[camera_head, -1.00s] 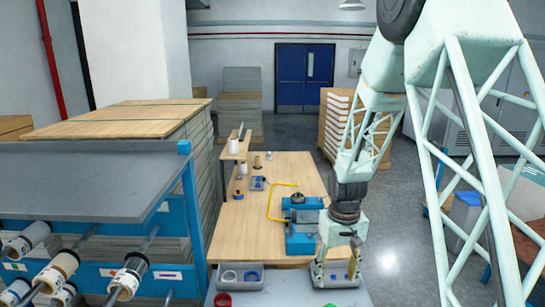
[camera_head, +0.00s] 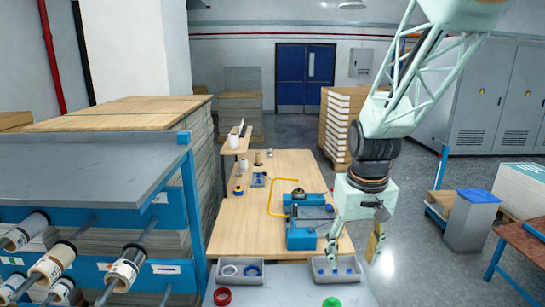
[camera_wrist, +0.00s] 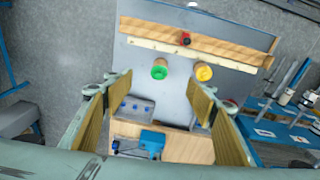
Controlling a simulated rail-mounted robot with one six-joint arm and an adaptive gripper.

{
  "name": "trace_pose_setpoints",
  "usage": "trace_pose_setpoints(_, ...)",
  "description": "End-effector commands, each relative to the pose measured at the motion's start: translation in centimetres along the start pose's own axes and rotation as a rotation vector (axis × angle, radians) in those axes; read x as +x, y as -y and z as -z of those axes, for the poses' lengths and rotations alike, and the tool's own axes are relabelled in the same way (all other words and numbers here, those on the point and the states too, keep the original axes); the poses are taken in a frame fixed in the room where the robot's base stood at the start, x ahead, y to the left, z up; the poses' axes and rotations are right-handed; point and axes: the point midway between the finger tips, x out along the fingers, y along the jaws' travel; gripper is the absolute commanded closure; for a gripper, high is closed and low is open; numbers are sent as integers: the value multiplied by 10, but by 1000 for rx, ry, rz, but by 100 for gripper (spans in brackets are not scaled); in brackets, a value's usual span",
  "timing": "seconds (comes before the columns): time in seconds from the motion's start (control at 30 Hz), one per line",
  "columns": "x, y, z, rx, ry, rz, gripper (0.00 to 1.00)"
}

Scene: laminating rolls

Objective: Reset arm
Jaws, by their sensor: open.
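My gripper (camera_head: 352,246) is open and empty. In the head view it hangs beside the right front corner of the wooden workbench (camera_head: 235,215), above the right grey tray (camera_head: 337,278). In the wrist view, the two wood-coloured finger pads of my gripper (camera_wrist: 160,105) stand wide apart with nothing between them. Past them lies a grey surface with a green roll (camera_wrist: 159,69) and a yellow roll (camera_wrist: 203,72) on it, both apart from the fingers.
A blue machine (camera_head: 308,226) with a yellow bent bar stands on the workbench. A left grey tray (camera_head: 239,281) holds rings, and a red ring (camera_head: 222,297) lies near it. A blue rack (camera_head: 190,215) with rolls stands left. A blue-lidded bin (camera_head: 472,220) stands right on open floor.

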Motion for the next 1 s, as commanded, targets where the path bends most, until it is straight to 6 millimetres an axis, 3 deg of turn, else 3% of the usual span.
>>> trace_pose_setpoints(0.5, -50, 3, -55, 21, -49, -1, 48)
trace_pose_setpoints(1.0, -85, 8, -116, 42, -93, -1, 48)
